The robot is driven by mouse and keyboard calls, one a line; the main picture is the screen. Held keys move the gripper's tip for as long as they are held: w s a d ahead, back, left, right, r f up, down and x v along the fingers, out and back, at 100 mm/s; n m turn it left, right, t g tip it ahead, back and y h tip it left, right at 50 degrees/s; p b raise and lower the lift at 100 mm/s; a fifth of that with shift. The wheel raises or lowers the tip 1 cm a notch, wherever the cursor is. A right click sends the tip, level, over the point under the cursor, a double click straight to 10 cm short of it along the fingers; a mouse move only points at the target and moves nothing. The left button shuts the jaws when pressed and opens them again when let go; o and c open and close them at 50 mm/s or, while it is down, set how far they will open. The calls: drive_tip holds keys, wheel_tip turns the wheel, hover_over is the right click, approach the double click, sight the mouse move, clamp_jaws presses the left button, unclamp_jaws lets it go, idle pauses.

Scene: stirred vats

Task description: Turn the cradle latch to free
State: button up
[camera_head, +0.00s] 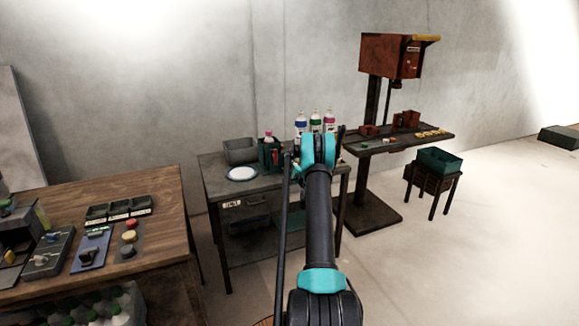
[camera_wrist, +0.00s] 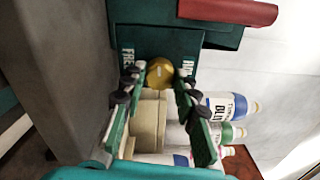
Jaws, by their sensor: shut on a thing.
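The cradle (camera_wrist: 155,42) is a dark green block at the top of the wrist view. White lettering reads "FREE" on its left; a partly covered label begins with "H" on its right. The latch (camera_wrist: 160,73) is a round brass-coloured knob between the labels. My gripper (camera_wrist: 161,80) has a fingertip on each side of the knob and is shut on it. Which label the latch points to cannot be told. In the head view the green cradle (camera_head: 265,155) stands on the grey table, left of my arm; my fingers are hidden there.
Bottles (camera_wrist: 228,106) stand close to my right finger, beside pale blocks (camera_wrist: 150,122). A red bar (camera_wrist: 235,10) juts out above the cradle. The grey table (camera_head: 218,182) also holds a white plate (camera_head: 242,174) and a grey bin (camera_head: 240,151). A drill press (camera_head: 390,55) stands behind right.

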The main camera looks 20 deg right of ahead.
drive_tip(key=n, duration=0.5)
drive_tip(key=shift+f+n, duration=0.1)
drive_tip(key=shift+n, duration=0.2)
drive_tip(key=n, duration=0.5)
idle(0.4)
drive_tip(key=o, duration=1.2)
drive_tip(key=shift+c, duration=0.2)
drive_tip(key=s, duration=1.2)
drive_tip(key=shift+d, duration=0.2)
